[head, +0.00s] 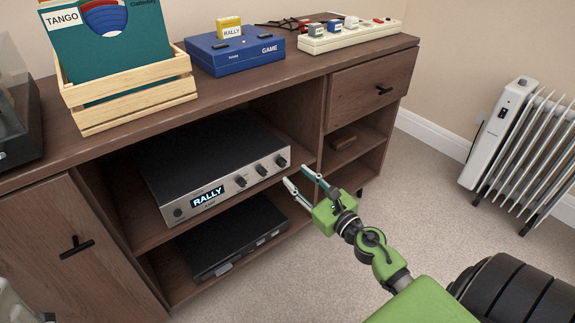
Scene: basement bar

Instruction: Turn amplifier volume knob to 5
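The amplifier (215,150) is a silver-fronted box with a dark top on the upper shelf of the cabinet. Its lit display (207,196) reads RALLY. Three dark knobs sit in a row right of the display: a left knob (240,182), a middle knob (261,170) and a right knob (281,161). Knob labels and pointer settings are too small to read. My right gripper (297,175) is open and empty, its fingertips just in front of the amplifier's right end, near the right knob. Whether it touches the knob cannot be told.
A black device (230,235) lies on the shelf below. The brown cabinet (345,95) carries a wooden record crate (130,98), a blue GAME console (235,57) and a pale power strip (350,37). A white radiator (490,135) stands right. Carpet (430,210) is clear between.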

